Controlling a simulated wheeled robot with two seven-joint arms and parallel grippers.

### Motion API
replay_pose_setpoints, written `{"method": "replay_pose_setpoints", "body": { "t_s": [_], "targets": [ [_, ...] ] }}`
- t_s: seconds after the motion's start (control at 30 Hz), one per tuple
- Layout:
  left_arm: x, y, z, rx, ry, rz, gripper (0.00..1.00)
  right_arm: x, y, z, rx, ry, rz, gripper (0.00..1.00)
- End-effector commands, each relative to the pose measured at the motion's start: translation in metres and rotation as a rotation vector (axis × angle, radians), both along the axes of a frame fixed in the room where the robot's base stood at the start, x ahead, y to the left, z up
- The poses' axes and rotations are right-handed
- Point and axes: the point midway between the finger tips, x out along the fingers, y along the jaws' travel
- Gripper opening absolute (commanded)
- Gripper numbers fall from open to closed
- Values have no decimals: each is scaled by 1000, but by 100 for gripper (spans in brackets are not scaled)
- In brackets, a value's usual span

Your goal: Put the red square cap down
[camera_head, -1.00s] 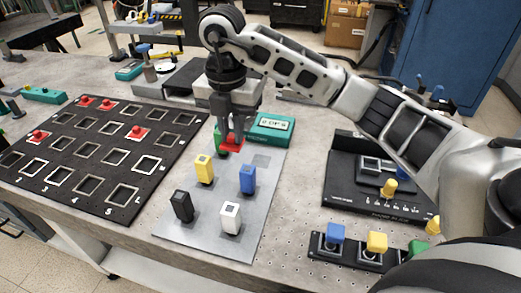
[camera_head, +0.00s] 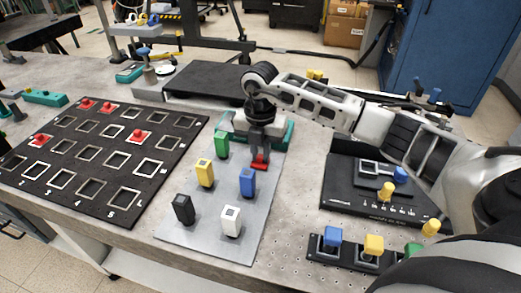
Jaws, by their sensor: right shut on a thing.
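The red square cap (camera_head: 260,162) is between the fingers of my right gripper (camera_head: 260,154), low over the far right part of the grey plate (camera_head: 205,225). I cannot tell whether the cap touches the plate. On the plate stand a green block (camera_head: 222,145), a yellow block (camera_head: 204,173), a blue block (camera_head: 247,182), a black block (camera_head: 183,209) and a white block (camera_head: 231,220). The blue block stands just in front of the red cap. My left gripper is not in view.
A black board (camera_head: 105,160) with square frames and several red caps lies at the left. A teal device (camera_head: 284,135) sits partly hidden behind my right gripper. A black fixture (camera_head: 350,200) with coloured knobs is at the right.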

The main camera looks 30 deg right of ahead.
Motion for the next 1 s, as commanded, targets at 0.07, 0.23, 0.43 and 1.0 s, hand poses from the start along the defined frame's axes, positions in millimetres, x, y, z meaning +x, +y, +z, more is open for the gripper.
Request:
{"method": "replay_pose_setpoints", "body": {
  "t_s": [0.07,0.23,0.43,1.0],
  "targets": [
    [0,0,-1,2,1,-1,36,0,0,0,0,0,0,0],
    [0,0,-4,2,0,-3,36,0,0,-4,1,1,0,0],
    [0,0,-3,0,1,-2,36,0,0,-3,1,1,0,37],
    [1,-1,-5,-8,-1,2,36,1,1,64,1,-4,1,37]
  ]
}}
